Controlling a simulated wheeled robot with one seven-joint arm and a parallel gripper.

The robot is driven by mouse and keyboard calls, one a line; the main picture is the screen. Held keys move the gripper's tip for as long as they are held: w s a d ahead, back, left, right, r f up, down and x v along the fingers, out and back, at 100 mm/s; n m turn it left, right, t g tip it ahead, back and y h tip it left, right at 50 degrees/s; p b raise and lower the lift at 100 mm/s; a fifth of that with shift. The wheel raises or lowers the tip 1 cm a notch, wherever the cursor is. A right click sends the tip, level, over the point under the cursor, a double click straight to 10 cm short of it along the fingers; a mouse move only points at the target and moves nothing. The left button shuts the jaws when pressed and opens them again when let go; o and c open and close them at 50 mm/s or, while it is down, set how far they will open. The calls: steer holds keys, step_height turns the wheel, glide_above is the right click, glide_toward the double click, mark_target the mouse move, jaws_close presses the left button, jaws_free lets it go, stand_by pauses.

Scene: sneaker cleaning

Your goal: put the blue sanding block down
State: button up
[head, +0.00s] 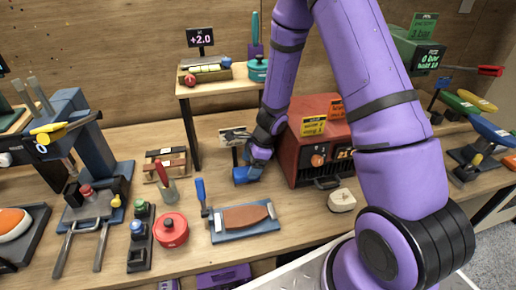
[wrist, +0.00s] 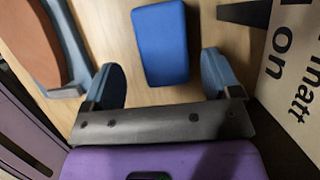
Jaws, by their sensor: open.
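The blue sanding block (wrist: 161,44) lies on the wooden bench top in the wrist view, just ahead of and between my gripper's spread fingers. In the head view, the block (head: 240,176) shows partly, low beside the fingers. My gripper (wrist: 160,62) is open, with a gap visible on each side of the block and neither finger touching it. In the head view, my gripper (head: 252,172) is down near the bench top, left of the red machine, and my wrist hides part of the fingers.
A red machine (head: 308,147) stands close on the right. A blue-framed holder with a brown sole-shaped piece (head: 246,217) lies in front, and its edge also shows in the wrist view (wrist: 36,38). A raised wooden shelf (head: 215,86) is behind. A red pot (head: 171,230) stands front left.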

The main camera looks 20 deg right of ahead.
steer(key=s+r+n+t, duration=0.1)
steer(key=s+r+n, duration=0.25)
steer(key=r, duration=0.65)
steer(key=s+d+r+n, duration=0.15)
steer(key=r+n, duration=0.25)
steer(key=r, duration=0.5)
steer(key=s+r+n+t, duration=0.1)
steer(key=s+r+n, duration=0.25)
steer(key=r, duration=0.65)
steer(key=s+d+r+n+t+h, duration=0.1)
steer(key=s+r+n, duration=0.3)
steer(key=s, duration=0.5)
steer(key=s+d+r+n+t+h, duration=0.1)
steer(key=s+d+r+n+h, duration=0.1)
steer(key=s+r+n, duration=0.3)
steer(key=s+r+h, duration=0.1)
steer(key=s+r, duration=0.1)
steer(key=s, duration=0.2)
steer(key=shift+d+r, duration=0.15)
steer(key=shift+d, duration=0.15)
steer(key=shift+o, duration=0.3)
